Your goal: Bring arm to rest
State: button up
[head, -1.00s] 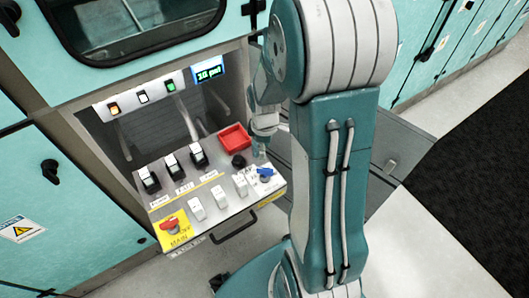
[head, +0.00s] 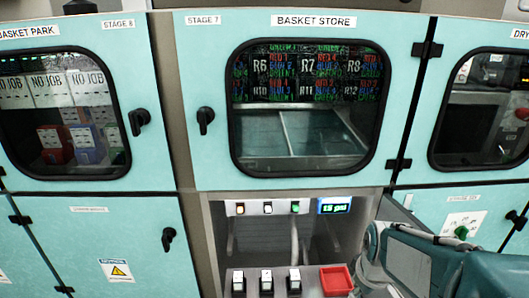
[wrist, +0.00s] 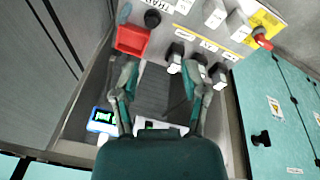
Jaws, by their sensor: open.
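My gripper (wrist: 165,85) shows in the wrist view with its two teal and grey fingers spread apart and nothing between them. It is over the control panel (wrist: 200,10), close to the black switches (wrist: 195,67) and the red tray (wrist: 131,40). In the head view my arm fills the lower right corner, and the gripper itself is out of sight there. The panel's black switches (head: 266,281) and red tray (head: 336,279) show at the bottom of the head view.
A small green-lit display (head: 334,205) and several indicator lights (head: 268,208) sit above the panel. The Basket Store cabinet (head: 215,170) stands behind, with black door handles (head: 206,120) sticking out. A grey floor or surface (wrist: 35,80) lies left in the wrist view.

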jog(key=s+a+r+m+t, duration=0.3)
jog(key=s+a+r+m, duration=0.2)
jog(key=s+r, duration=0.5)
jog(key=shift+a+r, duration=0.2)
jog(key=shift+a, duration=0.15)
dwell(3.1)
